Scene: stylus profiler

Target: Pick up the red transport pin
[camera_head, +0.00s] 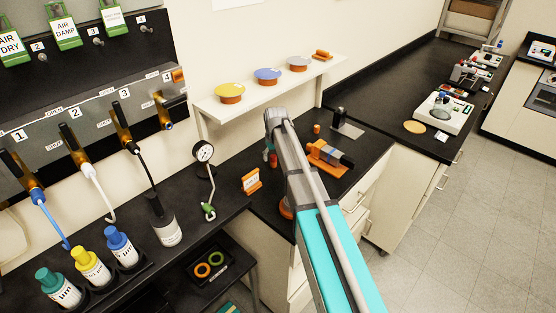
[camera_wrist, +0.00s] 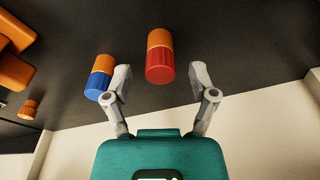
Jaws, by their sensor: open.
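The red transport pin (camera_wrist: 160,66), a short cylinder with an orange upper part and a ribbed red lower part, shows in the wrist view on the dark surface. My gripper (camera_wrist: 160,75) is open and empty, one finger on each side of the pin in the picture, and does not touch it. A similar pin with a blue lower part (camera_wrist: 98,80) is close beside the left finger; I cannot tell whether they touch. In the head view a small red piece (camera_head: 273,160) shows beside my arm, which hides my gripper there.
Orange blocks (camera_wrist: 14,50) and a small orange cylinder (camera_wrist: 28,108) lie at the left of the wrist view. In the head view an orange device (camera_head: 326,154) stands right of my arm, and a dial gauge (camera_head: 203,152) and an orange sign (camera_head: 251,180) stand left.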

